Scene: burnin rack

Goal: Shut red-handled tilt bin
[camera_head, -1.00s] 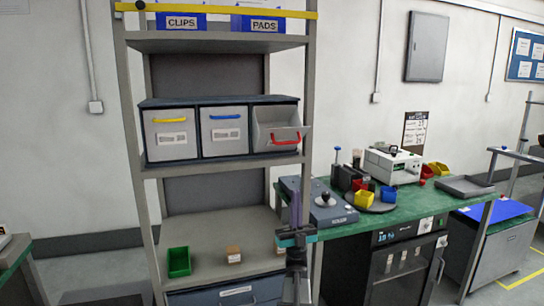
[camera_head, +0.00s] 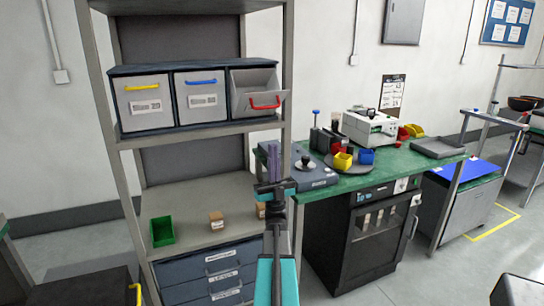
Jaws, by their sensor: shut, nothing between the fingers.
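The red-handled tilt bin (camera_head: 245,98) is the rightmost of three grey bins in a dark blue housing on the rack. It is tilted open, its top leaning out and its inside showing. Its red handle (camera_head: 265,102) sticks out in front. The yellow-handled bin (camera_head: 143,101) and the blue-handled bin (camera_head: 202,97) beside it are shut. My gripper (camera_head: 272,161) points up, shut and empty, in front of the rack's right post. It is below the red handle and apart from it.
The rack's right post (camera_head: 287,70) stands just right of the open bin. A green bin (camera_head: 162,231) and small boxes sit on the lower shelf, above drawers (camera_head: 222,271). A green bench (camera_head: 390,165) with a white device (camera_head: 369,128) and colored cups is on the right.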

